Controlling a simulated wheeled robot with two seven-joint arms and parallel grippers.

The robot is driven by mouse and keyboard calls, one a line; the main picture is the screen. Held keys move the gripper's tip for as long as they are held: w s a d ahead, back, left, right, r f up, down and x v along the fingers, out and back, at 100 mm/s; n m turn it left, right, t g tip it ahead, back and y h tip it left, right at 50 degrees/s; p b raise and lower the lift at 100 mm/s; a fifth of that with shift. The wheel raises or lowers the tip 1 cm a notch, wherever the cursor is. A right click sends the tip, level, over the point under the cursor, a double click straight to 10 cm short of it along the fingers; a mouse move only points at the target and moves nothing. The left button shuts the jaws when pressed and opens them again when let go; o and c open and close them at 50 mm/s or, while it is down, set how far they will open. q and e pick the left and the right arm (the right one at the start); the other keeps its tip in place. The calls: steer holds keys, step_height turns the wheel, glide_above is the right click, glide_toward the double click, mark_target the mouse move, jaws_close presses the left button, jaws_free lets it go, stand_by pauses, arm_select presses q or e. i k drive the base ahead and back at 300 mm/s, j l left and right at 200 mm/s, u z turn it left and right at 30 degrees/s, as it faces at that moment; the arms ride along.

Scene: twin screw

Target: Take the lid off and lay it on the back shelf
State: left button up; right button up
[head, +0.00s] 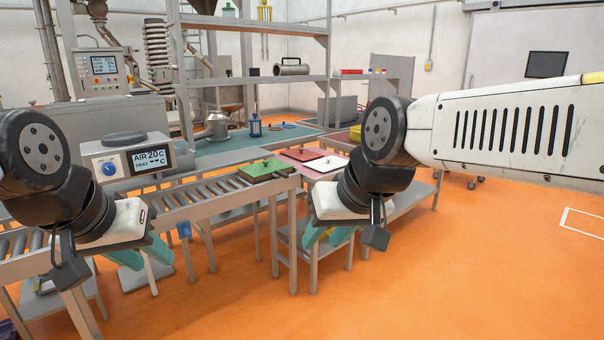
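No lid is clearly identifiable. A dark round disc (124,138) lies on top of the grey machine with the "AIR 20c" display (150,160) at the left. Flat green (263,169), red (300,154) and white (326,164) pieces with small knobs lie at the conveyor's far end and the table beside it. The back shelf could be the grey rack (255,80) behind. My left gripper (148,264) is open and empty, in front of the conveyor. My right gripper (327,238) appears open and empty, in front of the tables. Both are apart from these things.
A roller conveyor (200,192) runs across the front left. A blue bottle (255,126) and a metal can (217,125) stand on the teal bench (215,146). A metal cylinder (291,67) lies on the rack. The orange floor (450,270) at right is clear.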

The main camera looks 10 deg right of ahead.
mark_target(255, 169)
steer(key=z, duration=0.2)
steer(key=i+l, duration=0.15)
steer(key=i, duration=0.35)
steer(key=i+l, duration=0.2)
steer(key=i, duration=0.3)
steer(key=i+l, duration=0.15)
steer(key=i, duration=0.35)
steer(key=i+l, duration=0.2)
steer(key=i, duration=0.35)
steer(key=i+l, duration=0.15)
steer(key=i, duration=0.35)
